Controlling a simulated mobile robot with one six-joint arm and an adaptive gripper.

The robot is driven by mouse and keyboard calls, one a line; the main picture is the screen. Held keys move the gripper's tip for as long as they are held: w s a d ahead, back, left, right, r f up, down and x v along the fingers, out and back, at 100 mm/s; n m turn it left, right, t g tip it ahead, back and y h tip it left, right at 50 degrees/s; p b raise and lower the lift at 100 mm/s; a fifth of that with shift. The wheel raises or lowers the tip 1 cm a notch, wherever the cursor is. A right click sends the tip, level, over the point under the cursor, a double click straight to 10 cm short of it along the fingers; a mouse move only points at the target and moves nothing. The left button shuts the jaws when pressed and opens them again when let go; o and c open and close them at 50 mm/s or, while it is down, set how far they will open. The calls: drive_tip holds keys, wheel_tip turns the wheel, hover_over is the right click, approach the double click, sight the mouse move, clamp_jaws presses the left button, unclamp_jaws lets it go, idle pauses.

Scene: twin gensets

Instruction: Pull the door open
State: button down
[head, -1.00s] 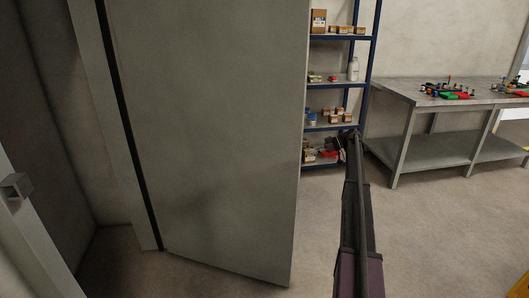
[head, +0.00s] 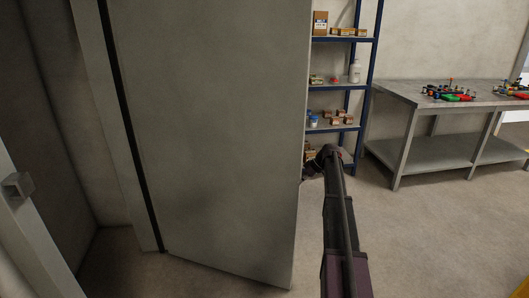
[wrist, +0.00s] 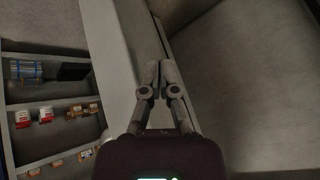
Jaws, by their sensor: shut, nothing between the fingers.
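The door (head: 210,140) is a large plain grey panel filling the left-middle of the head view. It stands ajar, with a dark gap along its left side and its free edge at the right. My gripper (head: 308,170) is at that free edge, around mid-height, and its tips are partly hidden by the door in the head view. In the wrist view my gripper (wrist: 158,74) has its fingers together and empty. They lie over the pale edge strip of the door (wrist: 122,60). I cannot tell whether they touch it.
A blue-framed shelf (head: 343,84) with boxes and bottles stands behind the door's free edge. A grey workbench (head: 412,97) with coloured tools is at the right. A pale frame with a square grey fitting (head: 17,187) is at far left. The floor (head: 430,240) at right is clear.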

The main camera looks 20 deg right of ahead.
sight(298, 191)
drive_tip(key=f+h, duration=0.1)
drive_tip(key=a+f+n+h, duration=0.1)
drive_tip(key=h, duration=0.1)
drive_tip(key=f+h, duration=0.1)
drive_tip(key=shift+s+a+f+g+h+b, duration=0.3)
drive_tip(key=shift+a+f+b, duration=0.05)
drive_tip(key=shift+a+f+n+h, duration=0.1)
drive_tip(key=shift+f+n+h, duration=0.15)
drive_tip(key=shift+n+h, duration=0.25)
drive_tip(key=h, duration=0.1)
drive_tip(key=n+h, duration=0.1)
drive_tip(key=shift+s+a+h, duration=0.15)
drive_tip(key=shift+s+h, duration=0.05)
drive_tip(key=shift+h, duration=0.1)
drive_tip(key=shift+a+r+n+h+b, duration=0.1)
drive_tip(key=shift+r+n+h+b, duration=0.1)
drive_tip(key=shift+n+h, duration=0.3)
drive_tip(key=shift+a+r+n+h+b, duration=0.1)
drive_tip(key=shift+r+n+h+b, duration=0.1)
drive_tip(key=shift+h, duration=0.5)
drive_tip(key=w+a+r+n+t+h+b, duration=0.2)
drive_tip(key=a+r+n+t+h, duration=0.5)
drive_tip(key=a+r+n+t, duration=0.4)
drive_tip(key=a+r+n, duration=0.4)
drive_tip(key=a+n, duration=0.2)
drive_tip(key=a, duration=0.1)
drive_tip(key=shift+w+t, duration=0.15)
drive_tip(key=shift+t, duration=0.25)
drive_tip(key=shift+w, duration=0.1)
